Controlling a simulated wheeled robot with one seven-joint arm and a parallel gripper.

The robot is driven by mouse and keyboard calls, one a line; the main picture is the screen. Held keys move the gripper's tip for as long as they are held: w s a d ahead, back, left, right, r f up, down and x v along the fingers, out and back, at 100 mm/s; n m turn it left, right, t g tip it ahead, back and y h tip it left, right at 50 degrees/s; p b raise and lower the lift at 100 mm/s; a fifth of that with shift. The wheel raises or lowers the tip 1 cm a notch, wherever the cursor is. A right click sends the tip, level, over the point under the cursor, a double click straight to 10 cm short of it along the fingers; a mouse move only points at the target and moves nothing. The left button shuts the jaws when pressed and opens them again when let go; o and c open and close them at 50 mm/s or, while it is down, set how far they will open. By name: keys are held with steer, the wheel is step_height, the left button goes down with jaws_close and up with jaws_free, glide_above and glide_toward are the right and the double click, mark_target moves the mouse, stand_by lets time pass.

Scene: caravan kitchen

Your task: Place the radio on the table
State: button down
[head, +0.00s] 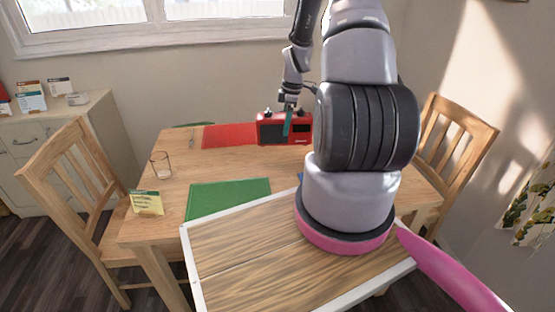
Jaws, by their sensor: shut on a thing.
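The red radio (271,130) with a dark front panel shows in the head view near the far side of the wooden table (176,198). My gripper (287,110) is at its top from above and shut on it. The radio looks upright. It appears over or just beside the right end of a red placemat (228,136); I cannot tell whether its base touches the table. My arm hides the right part of the table.
A glass (160,165) and a yellow card (146,202) stand on the table's left side. A green placemat (229,197) lies nearer. Wooden chairs stand left (88,200) and right (457,136). Bare tabletop shows between the placemats.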

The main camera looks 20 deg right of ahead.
steer(key=shift+s+d+f+n, duration=0.2)
steer(key=shift+d+f+n, duration=0.3)
step_height(320, 180, down, 10)
steer(key=shift+r, duration=0.1)
